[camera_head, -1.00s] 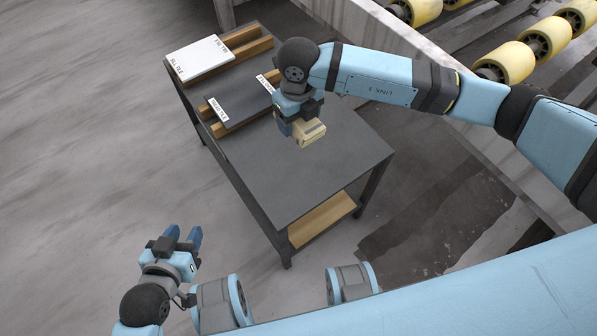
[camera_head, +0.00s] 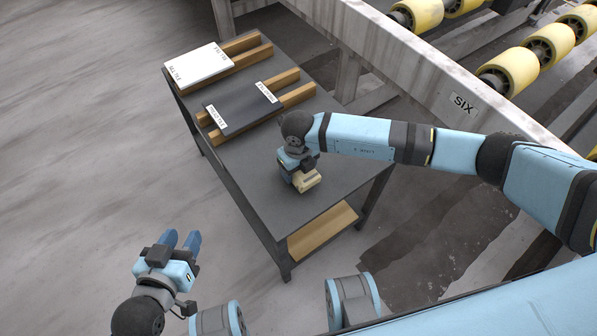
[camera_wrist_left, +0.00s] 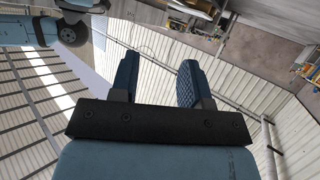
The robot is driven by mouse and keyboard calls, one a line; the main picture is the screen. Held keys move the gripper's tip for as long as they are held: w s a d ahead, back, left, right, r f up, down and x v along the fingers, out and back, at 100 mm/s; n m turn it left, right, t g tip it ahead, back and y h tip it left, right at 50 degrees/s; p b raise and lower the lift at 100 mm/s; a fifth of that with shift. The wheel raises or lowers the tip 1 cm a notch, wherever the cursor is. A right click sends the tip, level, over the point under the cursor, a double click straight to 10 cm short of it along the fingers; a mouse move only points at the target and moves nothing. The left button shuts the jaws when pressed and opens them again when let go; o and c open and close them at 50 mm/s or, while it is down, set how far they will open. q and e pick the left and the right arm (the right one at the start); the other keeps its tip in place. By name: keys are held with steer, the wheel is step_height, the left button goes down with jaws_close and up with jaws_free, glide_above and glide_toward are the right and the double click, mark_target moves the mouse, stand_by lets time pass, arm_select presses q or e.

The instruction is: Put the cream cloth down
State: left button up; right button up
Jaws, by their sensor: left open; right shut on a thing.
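The cream cloth (camera_head: 306,181) is a small folded block in my right gripper (camera_head: 301,174), low over the front part of the dark table (camera_head: 255,186). I cannot tell whether the cloth touches the tabletop. The right gripper is shut on it, and its fingers hide part of the cloth. My left gripper (camera_head: 181,240) is open and empty, off the table over the floor at the lower left. Its two blue fingers stand apart in the left wrist view (camera_wrist_left: 158,82).
A white slab (camera_head: 197,64) and a dark slab (camera_head: 238,106), both labelled, rest on wooden bars at the table's back. The table's front left is bare. A wooden lower shelf (camera_head: 322,229) shows below. A conveyor with yellow rollers (camera_head: 515,68) stands at the right.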

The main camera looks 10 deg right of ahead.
step_height(320, 180, down, 2)
steer(key=shift+f, duration=0.2)
steer(key=o, duration=1)
arm_select(q)
steer(key=shift+w+d+r+t+h, duration=0.15)
steer(key=shift+w+d+r+t, duration=0.1)
steer(key=shift+r, duration=0.25)
steer(key=shift+w+d+r+t+h, duration=0.15)
steer(key=shift+r+t, duration=0.1)
steer(key=shift+r, duration=0.25)
arm_select(e)
steer(key=shift+r, duration=0.55)
step_height(320, 180, up, 11)
steer(key=shift+f+p, duration=0.2)
steer(key=shift+p, duration=1)
arm_select(q)
steer(key=a+f+g, duration=0.1)
steer(key=s+f+y, duration=0.1)
steer(key=shift+s+a+f+g, duration=0.15)
steer(key=shift+a+f+g, duration=0.2)
steer(key=shift+f+g, duration=0.05)
arm_select(e)
steer(key=shift+r, duration=0.35)
